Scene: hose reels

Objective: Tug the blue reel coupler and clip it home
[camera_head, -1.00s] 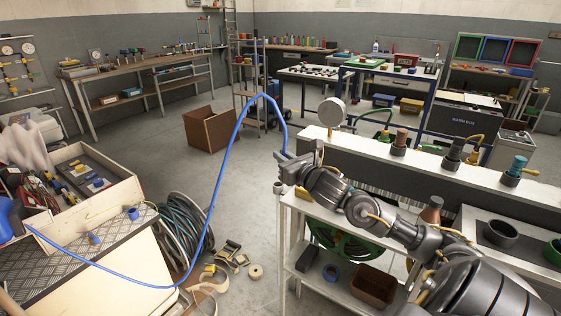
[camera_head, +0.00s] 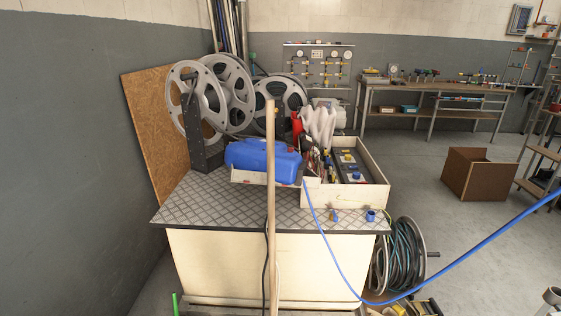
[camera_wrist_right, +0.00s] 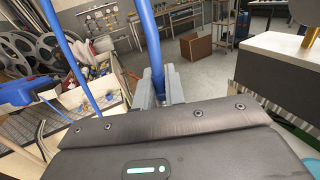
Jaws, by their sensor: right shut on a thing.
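A blue reel housing (camera_head: 262,160) sits on the checker-plate top of a cream cabinet. A blue hose (camera_head: 440,268) leaves its side, sags past the cabinet front and rises to the right edge of the head view. In the right wrist view the blue hose (camera_wrist_right: 148,40) comes down to my right gripper (camera_wrist_right: 160,88), which is shut on its end. The fingers hide most of that end, so the coupler's shape cannot be made out. The blue reel housing also shows in the right wrist view (camera_wrist_right: 25,92) at the left. My left gripper is not in view.
An open wooden box (camera_head: 318,194) of parts stands beside the reel housing. A wooden pole (camera_head: 270,210) rises in front of the cabinet (camera_head: 220,265). A dark hose reel (camera_head: 400,258) stands on the floor at its right. The floor by the cardboard box (camera_head: 478,175) is mostly clear.

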